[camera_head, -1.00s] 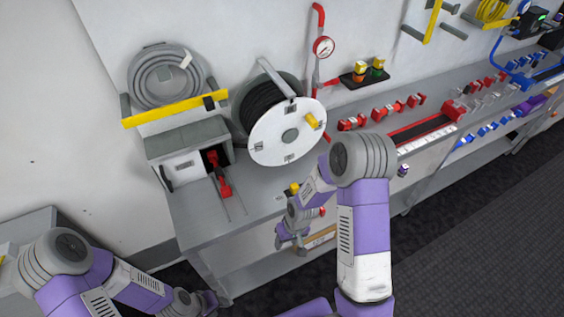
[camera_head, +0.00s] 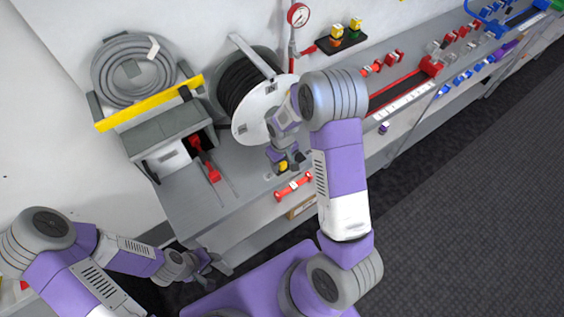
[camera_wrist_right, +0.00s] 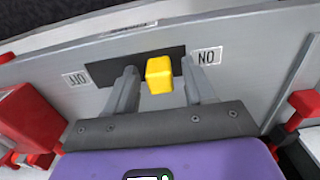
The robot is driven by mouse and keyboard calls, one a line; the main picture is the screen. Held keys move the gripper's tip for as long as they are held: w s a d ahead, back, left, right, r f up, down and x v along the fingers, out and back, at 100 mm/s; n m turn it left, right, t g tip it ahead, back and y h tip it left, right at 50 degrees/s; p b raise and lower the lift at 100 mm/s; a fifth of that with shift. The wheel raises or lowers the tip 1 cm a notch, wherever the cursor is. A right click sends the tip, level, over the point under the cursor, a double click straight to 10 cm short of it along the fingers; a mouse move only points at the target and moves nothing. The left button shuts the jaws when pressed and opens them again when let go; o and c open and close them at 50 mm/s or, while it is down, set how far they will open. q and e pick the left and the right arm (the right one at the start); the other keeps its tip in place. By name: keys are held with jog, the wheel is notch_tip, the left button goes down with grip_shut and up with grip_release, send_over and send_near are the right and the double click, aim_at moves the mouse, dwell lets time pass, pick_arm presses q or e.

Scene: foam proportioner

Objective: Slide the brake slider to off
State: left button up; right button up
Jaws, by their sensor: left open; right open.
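The brake slider has a yellow knob (camera_wrist_right: 160,74) in a dark slot between an OFF label (camera_wrist_right: 75,79) on the left and an ON label (camera_wrist_right: 207,57) on the right. In the right wrist view, the knob sits closer to ON. My right gripper (camera_wrist_right: 158,86) is open, with one finger on each side of the knob; I cannot tell whether either touches it. In the head view, the right gripper (camera_head: 286,163) is at the bench's front edge by the knob (camera_head: 283,167). My left gripper (camera_head: 204,262) is low at the left, away from the slider.
A hose reel with a white disc (camera_head: 262,110) stands just behind the right gripper. A red handle (camera_head: 294,186) is on the bench front beside the slider. A grey box (camera_head: 168,140) and a red lever (camera_head: 206,160) are on the left of the bench (camera_head: 190,205).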

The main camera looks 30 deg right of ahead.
aim_at(298, 159)
jog(key=shift+s, duration=0.1)
grip_shut()
jog(key=shift+d, duration=0.1)
jog(key=d, duration=0.6)
jog(key=shift+w+d+b, duration=0.1)
jog(key=shift+w+b, duration=0.2)
jog(key=shift+b, duration=0.05)
grip_release()
jog(key=shift+d, duration=0.15)
